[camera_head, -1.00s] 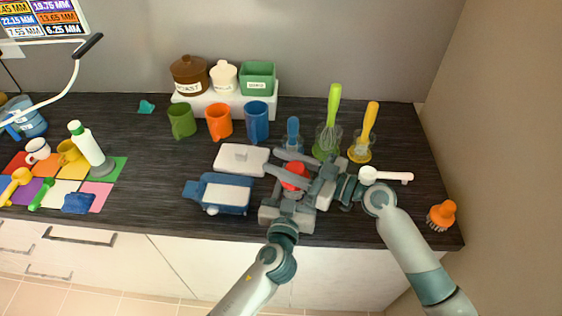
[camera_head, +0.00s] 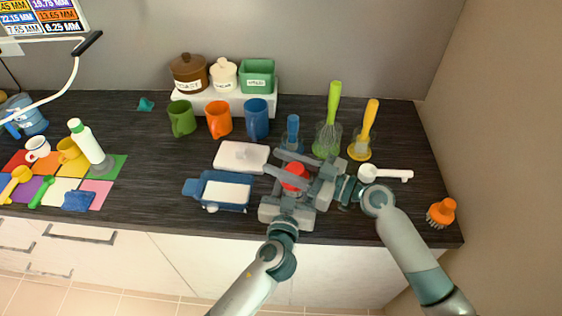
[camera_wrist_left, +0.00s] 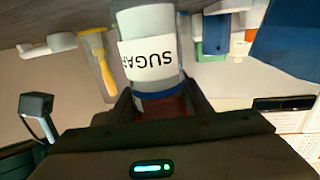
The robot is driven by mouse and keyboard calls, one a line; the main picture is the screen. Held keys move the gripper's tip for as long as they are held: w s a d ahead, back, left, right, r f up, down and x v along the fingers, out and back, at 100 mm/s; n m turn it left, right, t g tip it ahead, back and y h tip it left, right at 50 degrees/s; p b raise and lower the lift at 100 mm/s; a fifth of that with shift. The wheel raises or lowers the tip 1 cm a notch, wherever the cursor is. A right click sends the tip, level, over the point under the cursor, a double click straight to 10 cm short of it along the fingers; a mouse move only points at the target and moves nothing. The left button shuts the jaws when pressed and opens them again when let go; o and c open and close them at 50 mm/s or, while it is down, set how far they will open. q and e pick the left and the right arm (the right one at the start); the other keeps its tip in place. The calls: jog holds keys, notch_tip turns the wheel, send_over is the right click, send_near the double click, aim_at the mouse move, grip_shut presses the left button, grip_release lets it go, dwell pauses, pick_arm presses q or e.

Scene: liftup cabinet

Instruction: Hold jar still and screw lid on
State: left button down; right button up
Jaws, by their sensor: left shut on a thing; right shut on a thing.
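The sugar jar stands upright near the counter's front edge, hidden in the head view by both grippers. Its red lid (camera_head: 295,171) shows between grey fingers. My right gripper (camera_head: 287,167) reaches in from the right, its fingers shut around the lid. In the left wrist view, which is upside down, the jar (camera_wrist_left: 150,58) has a SUGAR label, a blue band and a dark red part between my left fingers. The exact contact heights are hard to tell.
Cups holding a green whisk (camera_head: 330,120) and a yellow spatula (camera_head: 367,125) stand behind. A white scoop (camera_head: 385,174) and an orange brush (camera_head: 441,212) lie to the right.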

jog(key=shift+f, duration=0.2)
dwell(0.4)
jog(key=shift+r, duration=0.2)
jog(key=shift+r, duration=1.15)
jog(key=shift+f, duration=0.15)
jog(key=shift+f, duration=0.35)
jog(key=shift+f, duration=0.85)
dwell(1.4)
jog(key=shift+r, duration=1.3)
